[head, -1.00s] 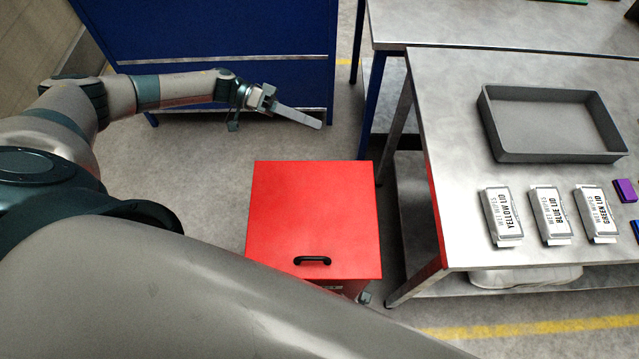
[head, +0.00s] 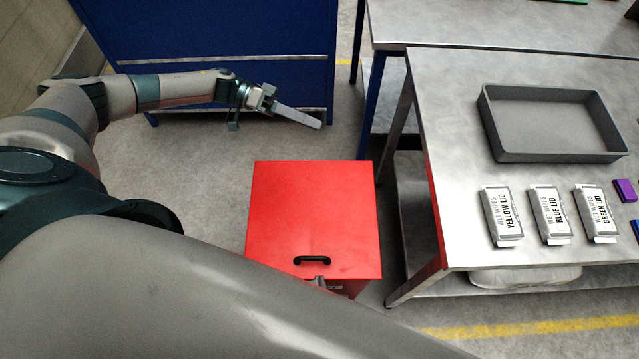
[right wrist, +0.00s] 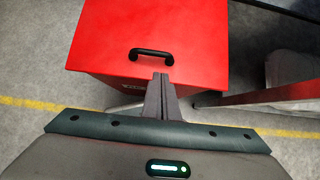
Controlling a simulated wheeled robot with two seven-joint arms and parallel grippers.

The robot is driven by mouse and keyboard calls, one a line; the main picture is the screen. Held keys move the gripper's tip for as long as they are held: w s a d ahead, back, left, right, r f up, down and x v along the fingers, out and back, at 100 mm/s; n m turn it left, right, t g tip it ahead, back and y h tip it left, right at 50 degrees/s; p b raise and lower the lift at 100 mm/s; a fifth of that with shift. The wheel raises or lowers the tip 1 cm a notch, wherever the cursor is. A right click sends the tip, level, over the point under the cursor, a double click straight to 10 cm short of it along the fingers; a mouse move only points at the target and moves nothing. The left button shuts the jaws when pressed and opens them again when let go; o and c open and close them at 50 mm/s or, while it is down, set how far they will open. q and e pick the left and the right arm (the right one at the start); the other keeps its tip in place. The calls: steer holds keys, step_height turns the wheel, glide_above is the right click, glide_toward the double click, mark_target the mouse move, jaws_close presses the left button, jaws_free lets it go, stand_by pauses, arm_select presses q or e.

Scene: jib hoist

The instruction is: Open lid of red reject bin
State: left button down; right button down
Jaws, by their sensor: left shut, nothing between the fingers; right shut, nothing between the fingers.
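The red reject bin (head: 313,215) stands on the floor with its flat lid down. A black handle (head: 312,260) sits near the lid's front edge; it also shows in the right wrist view (right wrist: 151,52). My right gripper (right wrist: 163,76) is shut and empty, its fingertips just in front of the handle at the lid's front edge. I cannot tell whether they touch the bin. In the head view only the tip of the right gripper (head: 319,281) shows past my arm. My left gripper (head: 296,115) is shut and empty, above the floor behind the bin.
A steel table (head: 455,150) stands close to the bin's right, with a grey tray (head: 555,157) and wet wipes packs labelled yellow (head: 502,217), blue (head: 549,215) and green lid (head: 597,213). A blue cabinet (head: 220,35) stands behind. Floor shows left of the bin.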

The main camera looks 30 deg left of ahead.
steer(key=shift+x, duration=5)
steer(key=shift+r, duration=0.1)
steer(key=shift+w+r, duration=0.2)
steer(key=shift+r, duration=0.95)
arm_select(q)
steer(key=c, duration=1.8)
jaws_free()
arm_select(e)
steer(key=shift+a, duration=0.1)
arm_select(q)
steer(key=v, duration=1.2)
